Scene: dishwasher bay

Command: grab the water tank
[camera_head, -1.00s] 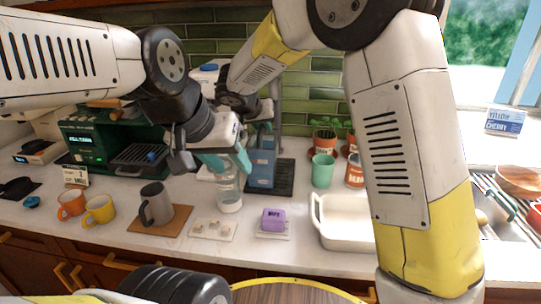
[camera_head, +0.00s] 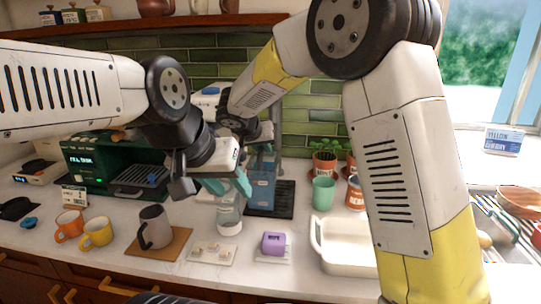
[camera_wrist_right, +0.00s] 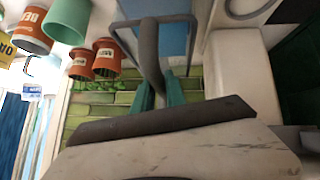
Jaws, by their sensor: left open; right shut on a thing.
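The water tank (camera_head: 261,188) is a translucent blue box standing on a dark mat in front of the green tiles. It also shows at the top of the right wrist view (camera_wrist_right: 178,38), with a curved grey handle (camera_wrist_right: 150,52). My right gripper (camera_wrist_right: 160,93) is shut on this handle, between its teal fingers. In the head view, my right gripper is mostly hidden behind my arms. My left gripper (camera_head: 229,184) is open, just left of the tank in the picture. It overlaps the top of a clear bottle (camera_head: 229,212); I cannot tell whether they touch.
A green coffee machine (camera_head: 95,160) stands at the left. Orange and yellow mugs (camera_head: 96,232), a grey jug (camera_head: 154,228) and a purple block (camera_head: 274,243) stand in front. A teal cup (camera_head: 323,191) and a white tray (camera_head: 345,255) are to the right.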

